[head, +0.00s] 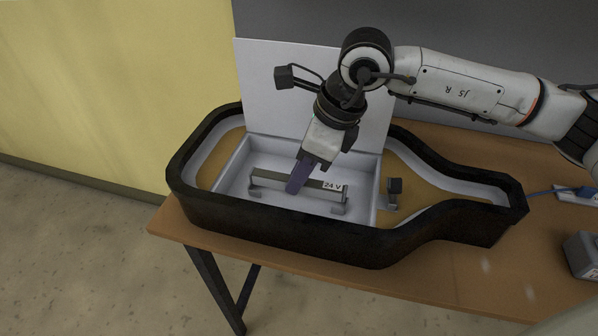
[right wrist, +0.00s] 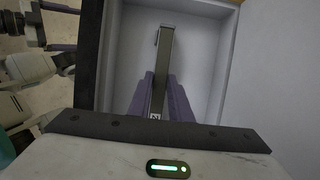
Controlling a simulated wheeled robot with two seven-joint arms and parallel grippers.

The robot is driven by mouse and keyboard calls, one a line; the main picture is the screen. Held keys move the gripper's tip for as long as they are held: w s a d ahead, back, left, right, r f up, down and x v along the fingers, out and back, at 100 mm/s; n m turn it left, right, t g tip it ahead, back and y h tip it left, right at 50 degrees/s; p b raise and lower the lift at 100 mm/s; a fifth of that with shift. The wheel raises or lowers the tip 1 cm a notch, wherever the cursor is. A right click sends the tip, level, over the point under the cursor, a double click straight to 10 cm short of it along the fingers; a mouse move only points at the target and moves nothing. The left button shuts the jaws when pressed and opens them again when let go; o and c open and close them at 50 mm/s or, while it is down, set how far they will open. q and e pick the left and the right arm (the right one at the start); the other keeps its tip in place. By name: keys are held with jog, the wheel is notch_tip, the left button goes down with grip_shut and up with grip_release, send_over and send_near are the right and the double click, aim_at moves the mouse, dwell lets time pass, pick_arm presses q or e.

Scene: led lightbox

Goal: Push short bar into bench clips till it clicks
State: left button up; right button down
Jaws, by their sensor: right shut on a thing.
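The short bar (head: 270,176), grey with a "24 V" label at its right end, lies level inside the white box. It spans the left clip (head: 254,192) and the right clip (head: 340,208). I cannot tell whether it is seated in them. My right gripper (head: 297,185) comes down from above and is shut on the bar near its middle. In the right wrist view the bar (right wrist: 163,60) runs lengthwise between the purple fingers (right wrist: 159,98). Purple strips at that view's left edge may be my left gripper (right wrist: 61,27), cut off; its state is unclear.
A black-walled, bottle-shaped lightbox (head: 290,232) surrounds the white box (head: 232,162). A white panel (head: 262,85) stands behind. A small dark post (head: 394,190) stands right of the box. The wooden table (head: 450,270) has a grey block (head: 582,255) and blue cable (head: 545,192) at right.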

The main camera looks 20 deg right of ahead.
jog(key=shift+f+b, duration=1.25)
jog(key=shift+f, duration=0.1)
jog(key=c, duration=1.5)
grip_release()
jog(key=shift+c, duration=0.2)
jog(key=shift+r, duration=0.1)
jog(key=shift+p+v, duration=2)
jog(key=shift+v, duration=1.95)
jog(key=shift+r, duration=0.1)
